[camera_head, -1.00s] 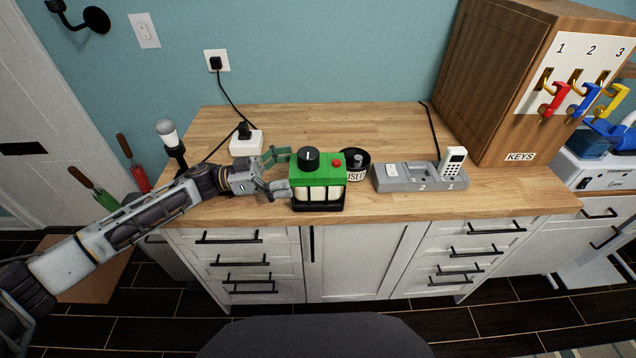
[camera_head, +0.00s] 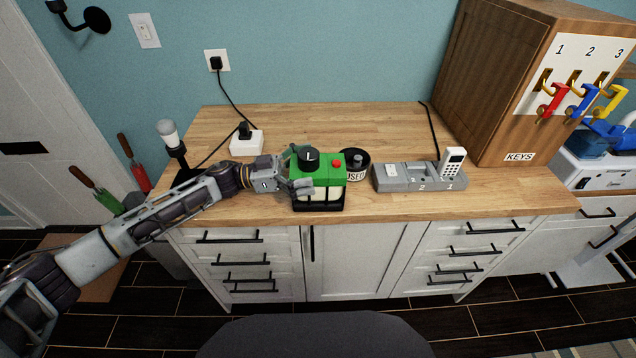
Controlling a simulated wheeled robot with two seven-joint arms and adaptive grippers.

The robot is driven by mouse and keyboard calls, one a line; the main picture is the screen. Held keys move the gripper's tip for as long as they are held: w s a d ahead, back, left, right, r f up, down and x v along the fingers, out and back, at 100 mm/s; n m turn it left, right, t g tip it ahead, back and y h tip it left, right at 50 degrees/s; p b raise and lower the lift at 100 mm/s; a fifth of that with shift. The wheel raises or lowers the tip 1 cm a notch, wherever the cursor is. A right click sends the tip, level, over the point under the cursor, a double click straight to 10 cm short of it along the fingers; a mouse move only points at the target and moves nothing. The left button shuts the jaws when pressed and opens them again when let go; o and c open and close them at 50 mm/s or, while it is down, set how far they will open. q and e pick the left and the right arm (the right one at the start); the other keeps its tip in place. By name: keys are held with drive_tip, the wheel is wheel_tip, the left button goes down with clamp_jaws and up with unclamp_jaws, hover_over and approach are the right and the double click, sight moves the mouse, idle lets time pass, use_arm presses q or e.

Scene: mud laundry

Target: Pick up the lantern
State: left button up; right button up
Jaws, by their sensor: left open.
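The lantern (camera_head: 331,174) is a boxy green thing with a black knob on top, a red button, pale side panels and a black base. It stands upright near the front edge of the wooden counter. My left gripper (camera_head: 299,170) is open at the lantern's left side, with one finger in front of its left end and the other toward the back by the knob. I cannot tell whether the fingers touch it. My right gripper is not in view.
A round black tin marked USED (camera_head: 356,163) stands close behind the lantern's right side. A grey dock (camera_head: 405,178) with a white handset (camera_head: 453,162) is farther right. A white plug box (camera_head: 246,143) sits behind my left arm. A wooden key cabinet (camera_head: 490,90) stands at the right.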

use_arm(q)
drive_tip(key=shift+c, duration=0.3)
drive_tip(key=c, duration=0.7)
drive_tip(key=shift+r, duration=0.1)
drive_tip(key=c, duration=1.2)
drive_tip(key=shift+o, duration=0.2)
drive_tip(key=shift+r, duration=0.2)
